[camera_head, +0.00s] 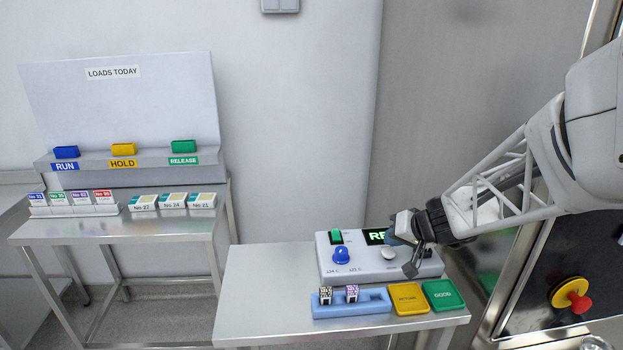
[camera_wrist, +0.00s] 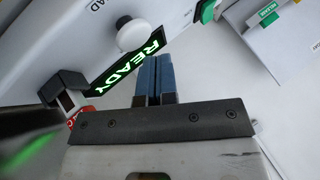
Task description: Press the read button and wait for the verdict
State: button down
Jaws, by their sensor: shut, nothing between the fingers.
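The white reader box (camera_head: 352,262) stands on the right table with a blue knob (camera_head: 341,256), a green switch (camera_head: 336,237) and a round white button (camera_head: 388,254). In the wrist view the button (camera_wrist: 132,36) sits beside the display (camera_wrist: 130,66), which reads READY in green. A partly visible label ending in "AD" is printed near the button. My gripper (camera_head: 394,240) is over the box, its blue fingers (camera_wrist: 154,80) shut and empty, close to the button but apart from it in the wrist view. My gripper hides part of the display in the head view.
A blue rack (camera_head: 350,308) with two small coded blocks, a yellow tray (camera_head: 408,299) and a green tray (camera_head: 442,295) lie before the box. A dark block (camera_wrist: 68,88) is beside the display. A red emergency button (camera_head: 578,301) is at right.

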aim_at(391, 251)
jog(key=shift+f, duration=0.9)
dwell(1.1)
jog(key=shift+r, duration=0.1)
dwell(0.3)
jog(key=shift+r, duration=0.85)
jog(key=shift+r, duration=0.15)
jog(key=shift+r, duration=2.4)
